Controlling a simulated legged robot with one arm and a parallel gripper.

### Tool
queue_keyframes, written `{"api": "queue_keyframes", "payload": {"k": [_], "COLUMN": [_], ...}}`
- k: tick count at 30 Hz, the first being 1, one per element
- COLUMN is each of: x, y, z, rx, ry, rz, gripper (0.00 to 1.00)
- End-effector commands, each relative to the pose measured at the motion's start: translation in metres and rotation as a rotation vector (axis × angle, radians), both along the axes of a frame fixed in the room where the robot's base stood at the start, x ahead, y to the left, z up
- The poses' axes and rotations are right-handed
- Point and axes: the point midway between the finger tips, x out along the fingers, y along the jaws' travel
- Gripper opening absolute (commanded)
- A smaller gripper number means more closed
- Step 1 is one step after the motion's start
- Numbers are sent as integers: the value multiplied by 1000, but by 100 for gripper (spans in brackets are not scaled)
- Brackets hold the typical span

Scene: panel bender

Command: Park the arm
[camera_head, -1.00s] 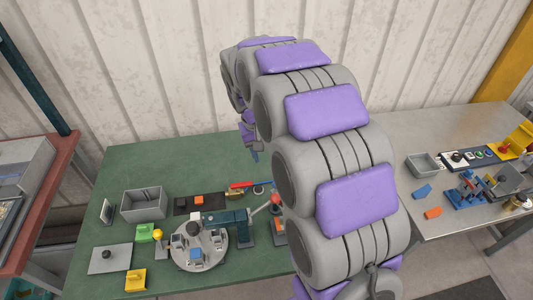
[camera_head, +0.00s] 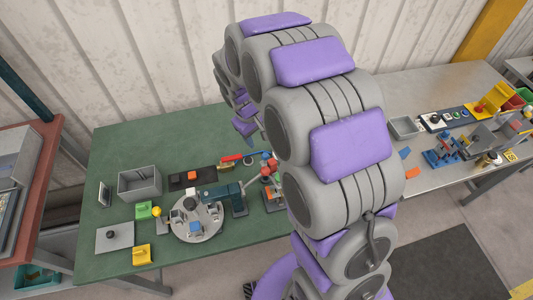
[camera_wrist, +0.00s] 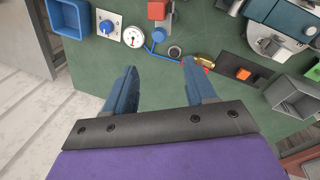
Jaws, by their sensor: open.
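My gripper (camera_wrist: 160,92) is open in the wrist view, with two blue fingers spread apart and nothing between them but the green bench top (camera_wrist: 130,72). In the head view my grey and purple arm rises from the lower right and bends over at the top, with its far end hanging above the right part of the green bench (camera_head: 120,165).
The green bench holds a round fixture plate (camera_head: 197,228), a grey bin (camera_head: 139,183), an orange block on a black plate (camera_head: 192,175) and a yellow block (camera_head: 141,255). A metal table (camera_head: 400,90) with blue and yellow parts stands to the right. A corrugated wall (camera_head: 130,60) is behind.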

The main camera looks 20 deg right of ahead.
Motion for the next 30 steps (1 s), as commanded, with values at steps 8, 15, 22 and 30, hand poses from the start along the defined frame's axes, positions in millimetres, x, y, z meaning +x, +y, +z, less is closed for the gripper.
{"api": "queue_keyframes", "payload": {"k": [8,15,22,30], "x": [3,7,10,12], "y": [-10,-19,-24,-25], "z": [-56,-102,-132,-141], "rx": [-1,-2,-1,0], "ry": [6,5,5,-1], "rz": [-3,-3,-4,-3], "gripper": [55,55,55,55]}}
